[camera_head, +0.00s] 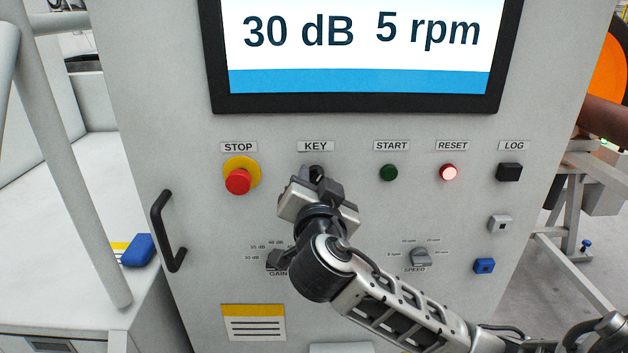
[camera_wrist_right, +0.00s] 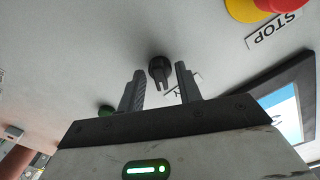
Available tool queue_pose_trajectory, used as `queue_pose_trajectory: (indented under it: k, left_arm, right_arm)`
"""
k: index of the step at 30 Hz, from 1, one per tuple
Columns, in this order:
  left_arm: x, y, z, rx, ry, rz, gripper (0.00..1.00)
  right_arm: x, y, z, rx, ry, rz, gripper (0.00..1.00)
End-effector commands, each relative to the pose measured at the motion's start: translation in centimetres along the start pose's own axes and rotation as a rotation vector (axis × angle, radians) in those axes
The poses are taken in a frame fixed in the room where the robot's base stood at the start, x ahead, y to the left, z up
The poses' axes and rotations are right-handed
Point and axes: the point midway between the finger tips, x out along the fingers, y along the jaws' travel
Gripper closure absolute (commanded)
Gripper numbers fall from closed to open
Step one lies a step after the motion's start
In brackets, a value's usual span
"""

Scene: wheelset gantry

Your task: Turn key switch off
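The key switch (camera_head: 316,171) is a black round knob under the KEY label (camera_head: 315,146), mostly hidden by my right gripper in the head view. In the right wrist view the key switch (camera_wrist_right: 159,70) shows whole, with a dark key or handle sticking out of it. My right gripper (camera_head: 319,184) is at the switch. Its two fingers are apart, one on each side of the key in the wrist view, with gaps on both sides. I cannot tell how deep the key lies between them. My left gripper is not in view.
A red STOP button (camera_head: 238,181) is left of the switch; a green START button (camera_head: 388,173) and a lit RESET button (camera_head: 448,172) are to its right. GAIN and SPEED knobs (camera_head: 421,257) sit below. A black handle (camera_head: 166,231) juts out at the left. The screen (camera_head: 360,45) is above.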

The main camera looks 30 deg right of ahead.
Motion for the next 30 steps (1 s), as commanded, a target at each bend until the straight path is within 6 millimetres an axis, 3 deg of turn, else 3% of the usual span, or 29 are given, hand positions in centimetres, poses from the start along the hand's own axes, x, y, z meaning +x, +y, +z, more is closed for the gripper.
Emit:
queue_pose_trajectory:
  k: [2, 6, 19, 30]
  left_arm:
    - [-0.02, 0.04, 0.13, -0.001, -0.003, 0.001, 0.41]
    - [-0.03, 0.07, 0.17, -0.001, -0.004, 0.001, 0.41]
    - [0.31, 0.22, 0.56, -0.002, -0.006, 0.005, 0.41]
    - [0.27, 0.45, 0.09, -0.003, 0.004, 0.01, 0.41]
  right_arm:
    - [0.0, 0.0, 0.0, 0.0, 0.0, 0.0, 0.65]
    - [-0.02, 0.0, 0.01, 0.0, 0.0, 0.0, 0.97]
    - [-0.05, 0.11, 0.25, -0.065, -0.002, 0.003, 0.97]
    - [-0.05, 0.03, 0.11, -0.353, -0.005, 0.003, 0.97]
